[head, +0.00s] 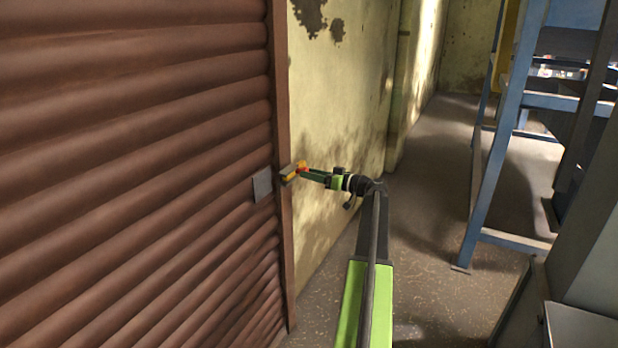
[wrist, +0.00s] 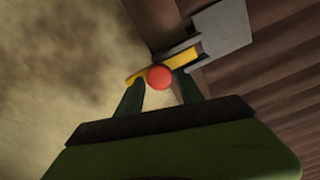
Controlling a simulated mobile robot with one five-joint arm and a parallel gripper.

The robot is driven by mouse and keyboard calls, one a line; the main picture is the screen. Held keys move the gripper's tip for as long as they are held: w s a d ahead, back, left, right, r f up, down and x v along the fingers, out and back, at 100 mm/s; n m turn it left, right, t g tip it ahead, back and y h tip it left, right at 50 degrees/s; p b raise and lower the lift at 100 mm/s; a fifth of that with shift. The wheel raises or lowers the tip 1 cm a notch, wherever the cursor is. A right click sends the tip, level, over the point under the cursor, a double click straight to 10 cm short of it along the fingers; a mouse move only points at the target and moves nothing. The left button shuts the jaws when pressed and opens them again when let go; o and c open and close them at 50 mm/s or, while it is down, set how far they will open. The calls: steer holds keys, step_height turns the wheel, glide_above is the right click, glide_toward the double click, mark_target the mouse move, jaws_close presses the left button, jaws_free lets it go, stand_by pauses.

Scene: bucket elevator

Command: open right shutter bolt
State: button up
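The right shutter bolt shows as a yellow bar (wrist: 178,62) with a round red knob (wrist: 159,77) in the wrist view. In the head view the yellow bolt (head: 289,175) sits at the right edge of the brown roller shutter (head: 150,190), beside a grey plate (head: 262,185). My gripper (wrist: 160,88) is at the bolt, its dark green fingers apart, one on each side of the red knob. A slim gap seems to show beside the knob. In the head view my gripper (head: 308,172) reaches the bolt from the right, and its fingertips are small there.
A stained yellow wall (head: 345,110) runs close behind my gripper, right of the shutter's brown frame (head: 283,120). A blue metal frame (head: 495,150) stands at the right. The floor (head: 430,220) between wall and frame is clear.

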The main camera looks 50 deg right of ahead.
steer(key=shift+o, duration=1.2)
steer(key=shift+s, duration=0.15)
steer(key=v, duration=1.7)
steer(key=shift+f, duration=0.1)
